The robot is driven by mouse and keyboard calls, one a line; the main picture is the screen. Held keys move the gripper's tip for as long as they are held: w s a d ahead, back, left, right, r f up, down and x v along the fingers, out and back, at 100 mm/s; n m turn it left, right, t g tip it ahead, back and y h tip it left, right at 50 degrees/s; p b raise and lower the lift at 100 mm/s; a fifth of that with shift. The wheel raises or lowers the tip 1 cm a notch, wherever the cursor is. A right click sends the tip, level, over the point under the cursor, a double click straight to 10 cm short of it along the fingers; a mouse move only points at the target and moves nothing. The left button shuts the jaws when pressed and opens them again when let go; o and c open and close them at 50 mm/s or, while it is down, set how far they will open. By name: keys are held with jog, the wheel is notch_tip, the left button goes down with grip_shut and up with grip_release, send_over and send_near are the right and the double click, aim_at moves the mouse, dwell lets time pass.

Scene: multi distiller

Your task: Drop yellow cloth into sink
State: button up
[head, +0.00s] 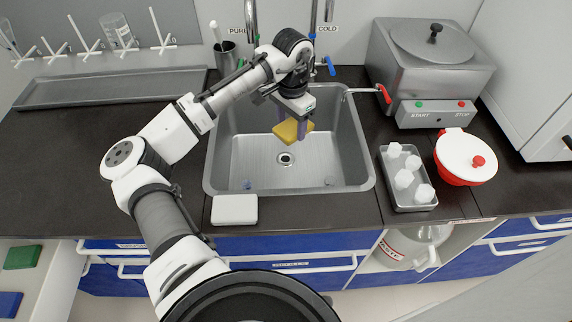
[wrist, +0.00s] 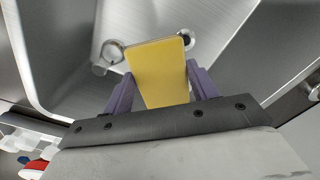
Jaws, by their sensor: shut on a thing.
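The yellow cloth (head: 288,132) is a flat folded piece held over the sink basin. It also shows in the wrist view (wrist: 158,72), between the two purple fingers. My gripper (head: 291,128) is shut on the cloth, above the sink. The steel sink (head: 247,160) has a round drain (head: 285,159) below the cloth. How high the cloth is above the basin floor cannot be told exactly.
Taps (head: 328,68) stand at the sink's back edge. A white block (head: 234,209) lies on the counter in front of the sink. To the right are a tray (head: 420,206) of white pieces, a red bowl with a white lid (head: 462,155) and a steel distiller (head: 425,70).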

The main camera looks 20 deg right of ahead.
jog(key=o, duration=1.1)
notch_tip(320, 180, up, 14)
jog(key=shift+f+b, duration=0.1)
jog(key=shift+b, duration=0.75)
